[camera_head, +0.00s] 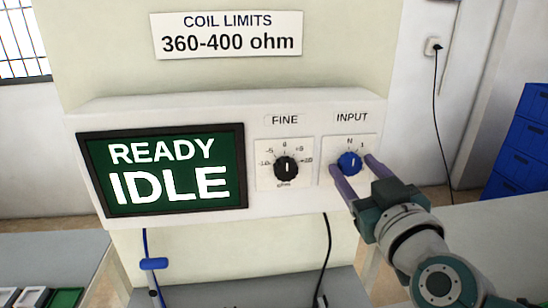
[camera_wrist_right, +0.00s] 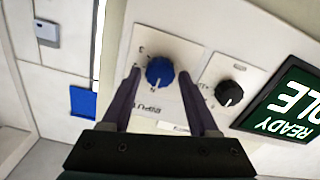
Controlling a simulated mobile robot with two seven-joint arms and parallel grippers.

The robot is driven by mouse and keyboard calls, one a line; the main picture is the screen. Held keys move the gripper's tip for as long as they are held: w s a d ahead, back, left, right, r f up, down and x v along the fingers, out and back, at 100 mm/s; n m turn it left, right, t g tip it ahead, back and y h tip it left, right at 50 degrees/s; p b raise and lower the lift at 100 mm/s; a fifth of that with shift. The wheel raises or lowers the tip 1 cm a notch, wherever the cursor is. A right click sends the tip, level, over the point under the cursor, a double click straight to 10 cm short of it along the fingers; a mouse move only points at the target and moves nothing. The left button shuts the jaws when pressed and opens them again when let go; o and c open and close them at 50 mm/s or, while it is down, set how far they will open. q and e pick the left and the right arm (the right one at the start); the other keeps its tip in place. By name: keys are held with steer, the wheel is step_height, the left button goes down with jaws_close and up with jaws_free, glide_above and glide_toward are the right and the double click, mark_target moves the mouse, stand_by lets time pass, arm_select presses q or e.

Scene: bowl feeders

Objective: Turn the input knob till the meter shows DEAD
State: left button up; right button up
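The blue input knob (camera_head: 349,163) sits on the white panel under the label INPUT, its white mark pointing about straight up. The meter screen (camera_head: 167,170) is green and reads READY IDLE. My right gripper (camera_head: 352,163) is open, with one purple finger on each side of the knob; the knob also shows between the fingers in the right wrist view (camera_wrist_right: 159,71). A gap shows between each finger and the knob in the wrist view; I cannot tell how far the tips reach past its face. My left gripper is not in view.
A black FINE knob (camera_head: 286,167) sits left of the input knob, close to my right gripper's left finger. A sign (camera_head: 229,33) above reads COIL LIMITS 360-400 ohm. Blue bins (camera_head: 521,140) stand at the right. Cables hang below the panel.

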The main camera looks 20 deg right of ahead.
jaws_close()
stand_by(0.5)
steer(key=m, duration=0.3)
steer(key=shift+m, duration=2.3)
steer(key=shift+o, duration=1.5)
jaws_free()
